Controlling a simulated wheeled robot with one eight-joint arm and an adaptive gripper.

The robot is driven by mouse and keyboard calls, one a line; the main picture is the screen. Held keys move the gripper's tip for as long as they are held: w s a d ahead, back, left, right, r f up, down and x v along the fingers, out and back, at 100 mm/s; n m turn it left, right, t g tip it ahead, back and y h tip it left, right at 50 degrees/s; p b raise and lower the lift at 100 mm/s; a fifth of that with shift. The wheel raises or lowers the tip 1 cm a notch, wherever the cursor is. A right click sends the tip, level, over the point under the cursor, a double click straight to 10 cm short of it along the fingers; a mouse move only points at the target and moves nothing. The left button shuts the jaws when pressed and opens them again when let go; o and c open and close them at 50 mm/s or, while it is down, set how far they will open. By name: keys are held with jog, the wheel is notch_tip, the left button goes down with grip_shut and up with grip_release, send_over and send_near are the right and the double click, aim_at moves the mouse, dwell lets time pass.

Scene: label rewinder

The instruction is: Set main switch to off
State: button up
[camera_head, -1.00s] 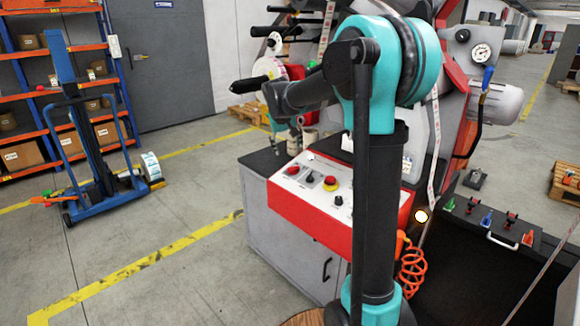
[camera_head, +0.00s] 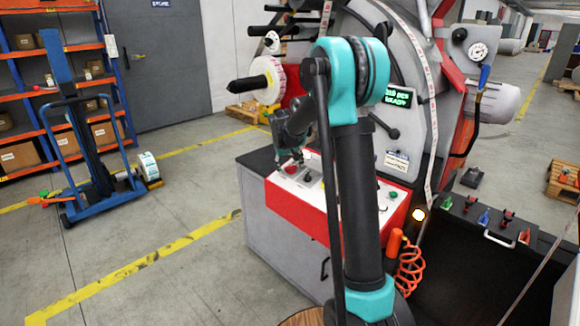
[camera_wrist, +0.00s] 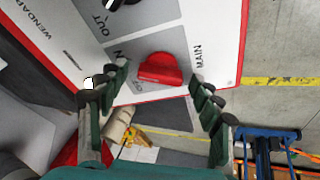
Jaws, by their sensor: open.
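The main switch is a red rotary knob (camera_wrist: 160,69) on a grey plate marked MAIN, on the white control panel. In the wrist view its raised grip lies roughly across the picture. The small position lettering beside it is only partly readable, so I cannot tell its setting. My gripper (camera_wrist: 160,74) is open and empty, with one finger on each side of the knob in that view. Contact does not show. In the head view my gripper (camera_head: 289,160) is low over the left end of the panel and largely covers the knob.
The red-edged control panel (camera_head: 300,210) tops a grey cabinet. The rewinder's large grey disc (camera_head: 390,130) and a lit green display (camera_head: 398,96) stand behind my arm. A label-roll spindle (camera_head: 252,84) juts left above the panel. A blue lift trolley (camera_head: 85,130) stands at left; floor between is clear.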

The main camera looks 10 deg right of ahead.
jog(key=c, duration=1.2)
jog(key=shift+o, duration=0.2)
jog(key=n+y, duration=0.1)
jog(key=n, duration=0.4)
jog(key=shift+n+g, duration=0.3)
jog(key=shift+n, duration=0.1)
jog(key=n+g+y, duration=0.1)
jog(key=n, duration=0.4)
jog(key=shift+n, duration=0.7)
